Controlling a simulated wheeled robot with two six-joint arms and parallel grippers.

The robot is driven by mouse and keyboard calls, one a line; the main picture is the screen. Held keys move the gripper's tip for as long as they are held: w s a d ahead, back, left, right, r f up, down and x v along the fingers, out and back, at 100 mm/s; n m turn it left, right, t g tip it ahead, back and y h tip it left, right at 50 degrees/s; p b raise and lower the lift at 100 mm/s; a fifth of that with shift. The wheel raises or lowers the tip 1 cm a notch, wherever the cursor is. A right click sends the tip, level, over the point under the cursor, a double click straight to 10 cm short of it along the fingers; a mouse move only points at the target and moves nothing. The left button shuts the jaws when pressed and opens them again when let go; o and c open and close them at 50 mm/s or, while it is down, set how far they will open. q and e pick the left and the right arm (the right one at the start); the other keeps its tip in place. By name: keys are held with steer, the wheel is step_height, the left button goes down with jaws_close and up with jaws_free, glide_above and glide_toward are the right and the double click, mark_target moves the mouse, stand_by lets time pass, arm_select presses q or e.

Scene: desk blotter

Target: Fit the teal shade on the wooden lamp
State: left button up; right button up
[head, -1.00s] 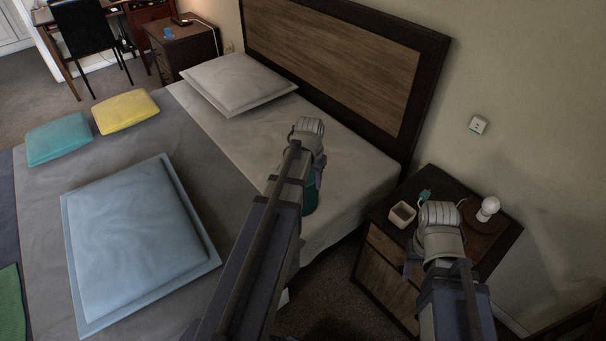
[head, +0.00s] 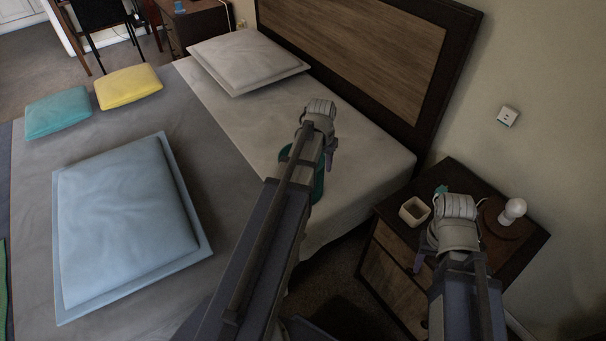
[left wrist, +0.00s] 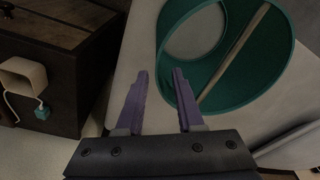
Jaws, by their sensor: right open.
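The teal shade (head: 319,184) is on the pale part of the bed, mostly hidden behind my left arm in the head view. In the left wrist view the shade (left wrist: 242,98) is an open ring at the upper right, with a tan strip across its opening. My left gripper (head: 316,150) is over it; in the wrist view its fingers (left wrist: 160,75) are apart, the right one overlapping the shade's near edge. I cannot tell whether they touch. The wooden lamp (head: 494,222) stands on the nightstand with a bare white bulb (head: 513,209). My right gripper (head: 444,258) is open in front of the nightstand.
The dark nightstand (head: 385,240) holds a cream square cup (head: 414,211) and a small teal item (head: 441,190). The headboard (head: 440,90) and wall are behind. Pillows lie on the bed (head: 360,165). A dark floor gap separates bed and nightstand.

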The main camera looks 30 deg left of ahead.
mark_target(317, 194)
arm_select(q)
step_height(317, 194, down, 3)
steer(key=b, duration=0.2)
steer(key=shift+w+r+b, duration=0.1)
steer(key=shift+r+b, duration=0.1)
steer(key=shift+b, duration=0.1)
step_height(317, 194, down, 5)
steer(key=b, duration=0.5)
steer(key=shift+f, duration=0.2)
steer(key=shift+r, duration=0.1)
steer(key=shift+c, duration=0.4)
jaws_close()
